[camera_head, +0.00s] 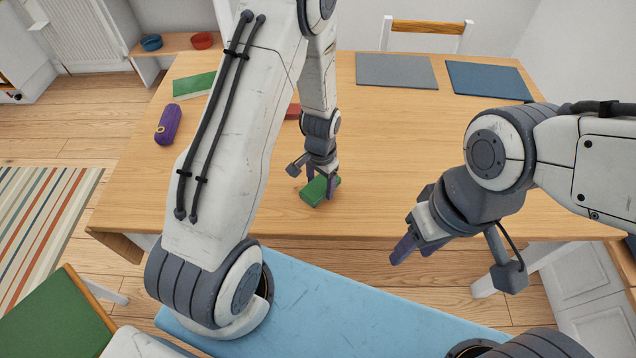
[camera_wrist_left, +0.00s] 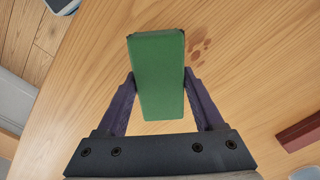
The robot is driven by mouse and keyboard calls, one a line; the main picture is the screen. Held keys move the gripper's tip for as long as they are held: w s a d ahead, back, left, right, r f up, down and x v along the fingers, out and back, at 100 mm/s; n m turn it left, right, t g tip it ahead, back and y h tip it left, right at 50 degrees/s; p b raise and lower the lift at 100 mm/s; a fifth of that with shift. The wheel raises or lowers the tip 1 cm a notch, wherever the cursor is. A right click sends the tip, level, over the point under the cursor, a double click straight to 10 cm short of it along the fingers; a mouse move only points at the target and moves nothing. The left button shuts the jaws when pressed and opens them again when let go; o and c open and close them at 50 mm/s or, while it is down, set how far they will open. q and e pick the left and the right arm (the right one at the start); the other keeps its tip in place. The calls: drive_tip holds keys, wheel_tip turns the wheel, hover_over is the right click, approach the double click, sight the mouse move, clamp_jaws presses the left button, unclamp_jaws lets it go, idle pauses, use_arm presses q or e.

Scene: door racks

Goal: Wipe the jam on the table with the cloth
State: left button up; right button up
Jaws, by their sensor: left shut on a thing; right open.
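The green cloth (camera_head: 316,192), a folded block, is between the fingers of my left gripper (camera_head: 321,187) near the table's front edge. In the left wrist view the cloth (camera_wrist_left: 157,75) sits lengthwise between both purple fingers of the left gripper (camera_wrist_left: 160,82), which is shut on it. The jam (camera_wrist_left: 200,48) shows there as several small reddish-brown spots on the wooden table, just beside the cloth's far end. I cannot make out the jam in the head view. My right gripper (camera_head: 407,246) is open and empty, by the table's front edge.
The wooden table (camera_head: 400,150) is mostly clear in the middle. A red block (camera_head: 293,111) is partly hidden behind my left arm. A purple case (camera_head: 168,124) and a green-and-white book (camera_head: 194,85) lie left. Grey (camera_head: 396,70) and blue (camera_head: 488,81) mats lie at the back right.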

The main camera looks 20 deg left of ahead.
sight(319, 183)
use_arm(q)
wheel_tip(319, 183, up, 2)
drive_tip(key=shift+a+r+p, duration=0.1)
drive_tip(key=shift+p, duration=0.2)
drive_tip(key=shift+r+p, duration=0.65)
drive_tip(key=shift+p, duration=0.05)
drive_tip(key=shift+r+p, duration=1.4)
drive_tip(key=shift+r, duration=0.35)
use_arm(e)
drive_tip(key=shift+a+r, duration=0.15)
drive_tip(key=shift+r, duration=1.25)
drive_tip(key=shift+a+r, duration=0.15)
drive_tip(key=shift+r, duration=1.25)
